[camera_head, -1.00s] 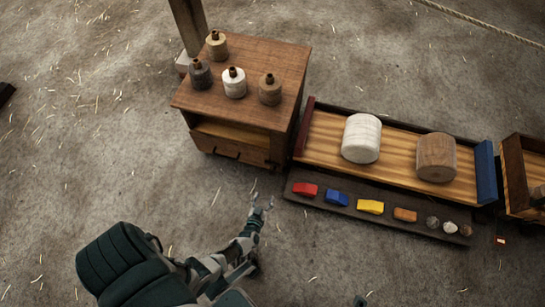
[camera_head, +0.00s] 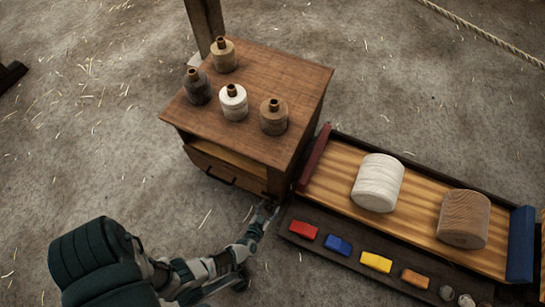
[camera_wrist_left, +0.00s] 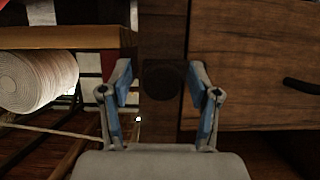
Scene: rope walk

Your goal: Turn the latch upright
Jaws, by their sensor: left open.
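The wooden cabinet (camera_head: 262,82) stands at the upper middle of the head view. My left gripper (camera_head: 265,208) is at its lower front right corner. In the left wrist view my left gripper (camera_wrist_left: 162,84) is open and empty. Between and beyond its fingertips is a dark round piece (camera_wrist_left: 161,80) on a dark upright post of the cabinet. It may be the latch or its pivot; it is too dark to tell its shape or angle. The drawer front (camera_wrist_left: 250,65) with its dark handle (camera_wrist_left: 302,87) is right of the post. My right gripper is out of view.
Several bottle-like spools, one white (camera_head: 233,104), stand on the cabinet top. Right of it is a long tray (camera_head: 332,203) with a white roll (camera_head: 378,182) and a brown roll (camera_head: 463,218). A dark strip (camera_head: 310,247) with coloured blocks lies in front.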

